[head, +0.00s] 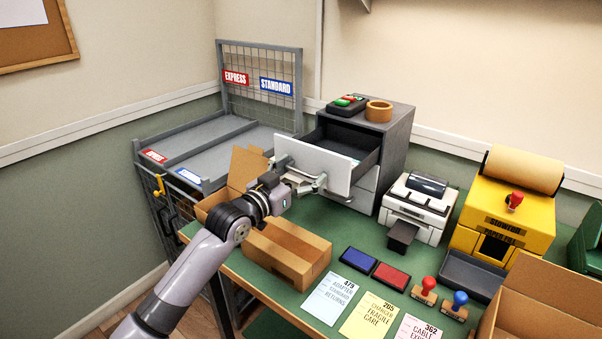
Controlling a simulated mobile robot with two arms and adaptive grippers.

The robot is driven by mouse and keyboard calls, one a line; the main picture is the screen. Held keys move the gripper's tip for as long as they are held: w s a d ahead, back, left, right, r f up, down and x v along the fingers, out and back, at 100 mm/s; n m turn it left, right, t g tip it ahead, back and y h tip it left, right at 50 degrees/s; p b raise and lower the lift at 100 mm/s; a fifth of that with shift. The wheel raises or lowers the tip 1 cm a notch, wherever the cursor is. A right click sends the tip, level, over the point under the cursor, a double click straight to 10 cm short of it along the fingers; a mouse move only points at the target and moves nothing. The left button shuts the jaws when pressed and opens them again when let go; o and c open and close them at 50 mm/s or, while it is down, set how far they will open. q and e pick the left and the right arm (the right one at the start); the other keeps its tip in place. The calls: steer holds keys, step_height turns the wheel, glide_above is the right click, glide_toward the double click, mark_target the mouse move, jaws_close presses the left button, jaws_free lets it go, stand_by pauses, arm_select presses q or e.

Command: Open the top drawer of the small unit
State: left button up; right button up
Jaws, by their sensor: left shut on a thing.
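The small drawer unit (392,122) is grey with white drawer fronts and stands at the back of the green table. Its top drawer (318,163) is pulled well out toward the left front, and its dark inside shows from above. My left gripper (308,184) is at the front of this drawer, shut on its handle (318,182). The fingertips partly hide the handle. A lower drawer front (362,192) shows below and looks closed. My right gripper is not in view.
A white printer (418,208) is right of the unit. Ink pads (358,259), paper slips and stamps (424,290) cover the table front. A tape roll (379,111) sits on the unit.

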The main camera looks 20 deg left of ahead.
arm_select(q)
steer(key=shift+x, duration=1.2)
steer(key=o, duration=1.4)
steer(key=shift+s+d+f, duration=0.1)
steer(key=shift+o, duration=0.2)
